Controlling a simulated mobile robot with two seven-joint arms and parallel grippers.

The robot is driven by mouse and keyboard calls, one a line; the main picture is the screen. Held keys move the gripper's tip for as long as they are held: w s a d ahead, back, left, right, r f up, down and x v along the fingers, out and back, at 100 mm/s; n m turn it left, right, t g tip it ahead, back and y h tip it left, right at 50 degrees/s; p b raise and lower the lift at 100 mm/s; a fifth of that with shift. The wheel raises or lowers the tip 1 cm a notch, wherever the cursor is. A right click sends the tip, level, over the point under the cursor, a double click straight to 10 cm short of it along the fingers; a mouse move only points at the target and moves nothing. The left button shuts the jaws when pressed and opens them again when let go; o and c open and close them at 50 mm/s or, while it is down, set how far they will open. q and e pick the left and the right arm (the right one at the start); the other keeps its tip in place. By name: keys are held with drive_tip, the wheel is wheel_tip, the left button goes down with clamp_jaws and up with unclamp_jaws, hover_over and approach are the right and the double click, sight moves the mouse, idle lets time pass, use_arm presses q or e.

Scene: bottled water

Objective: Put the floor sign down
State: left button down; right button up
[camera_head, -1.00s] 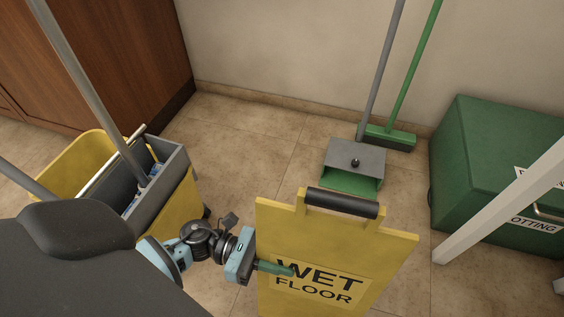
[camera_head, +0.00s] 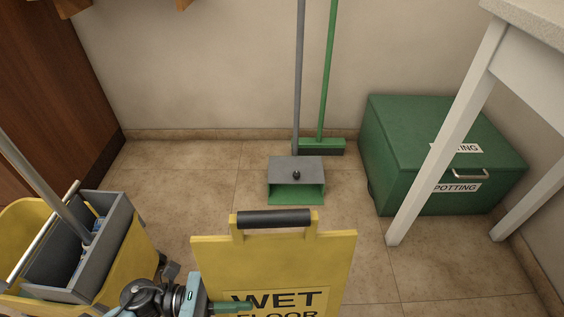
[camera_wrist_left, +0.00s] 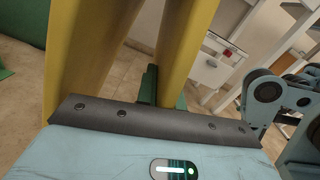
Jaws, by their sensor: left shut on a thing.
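The yellow floor sign (camera_head: 274,262) reads "WET FLOOR" and has a dark grip bar across its top. It stands roughly upright in the lower middle of the head view, its lower part cut off by the picture edge. My left gripper (camera_head: 228,307) is shut on the sign, with a green finger across the front panel near the lettering. In the left wrist view, two yellow panels (camera_wrist_left: 178,50) rise apart beyond the gripper (camera_wrist_left: 150,88). Whether the sign's feet touch the floor is hidden. My right gripper does not show.
A yellow mop bucket (camera_head: 130,262) with a grey wringer stands at left. A grey dustpan (camera_head: 297,168) and green broom (camera_head: 322,146) stand by the back wall. A green box (camera_head: 430,150) and white table leg (camera_head: 440,145) are at right. Tiled floor (camera_head: 370,275) lies clear between sign and box.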

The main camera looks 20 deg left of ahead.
use_arm(q)
drive_tip(key=a+r, duration=0.1)
drive_tip(key=r, duration=0.2)
drive_tip(key=a+r+n+t+p, duration=0.1)
drive_tip(key=a+r, duration=0.1)
drive_tip(key=r, duration=0.1)
drive_tip(key=w+a+r+t+y+p, duration=0.1)
drive_tip(key=r, duration=0.3)
drive_tip(key=shift+a, duration=0.2)
drive_tip(key=shift+n+t+y, duration=0.3)
drive_tip(key=shift+n+t, duration=0.3)
drive_tip(key=shift+t, duration=0.1)
drive_tip(key=r, duration=0.2)
drive_tip(key=a+r+p, duration=0.1)
drive_tip(key=r, duration=0.4)
drive_tip(key=shift+s+a+r, duration=0.15)
drive_tip(key=shift+a+r, duration=0.1)
drive_tip(key=shift+a, duration=0.15)
wheel_tip(320, 180, up, 14)
drive_tip(key=n+t+p, duration=0.1)
drive_tip(key=p, duration=0.1)
hover_over(195, 246)
drive_tip(key=s, duration=0.4)
drive_tip(key=shift+a+r+y, duration=0.15)
drive_tip(key=shift+a+y, duration=0.25)
